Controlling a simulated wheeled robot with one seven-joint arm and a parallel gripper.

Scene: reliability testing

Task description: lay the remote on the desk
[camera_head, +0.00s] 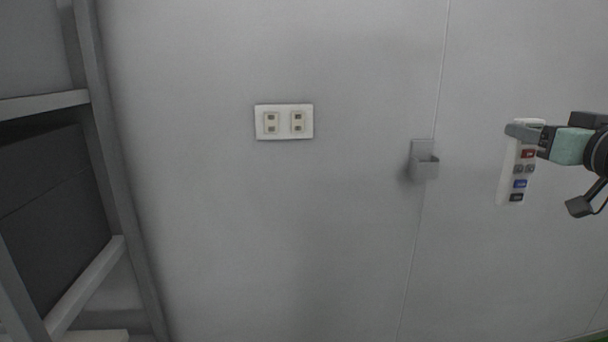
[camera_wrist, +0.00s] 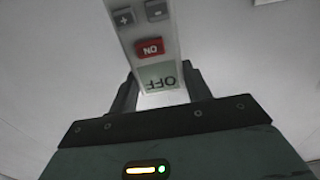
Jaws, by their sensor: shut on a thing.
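The white remote (camera_head: 514,172) hangs upright in the head view, at the right side, in front of the wall. It has a red button, a blue button and several dark ones. My gripper (camera_head: 524,131) is shut on its upper end. In the wrist view the remote (camera_wrist: 147,32) shows upside down, with its red ON button and a display reading OFF, between the fingers of my gripper (camera_wrist: 160,90). The desk is not in clear view.
A grey wall holder (camera_head: 424,167), seemingly empty, is fixed to the wall left of the remote. A white wall plate (camera_head: 284,122) with two sockets is further left. A grey shelf frame (camera_head: 108,170) stands at the left edge. The wall between is bare.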

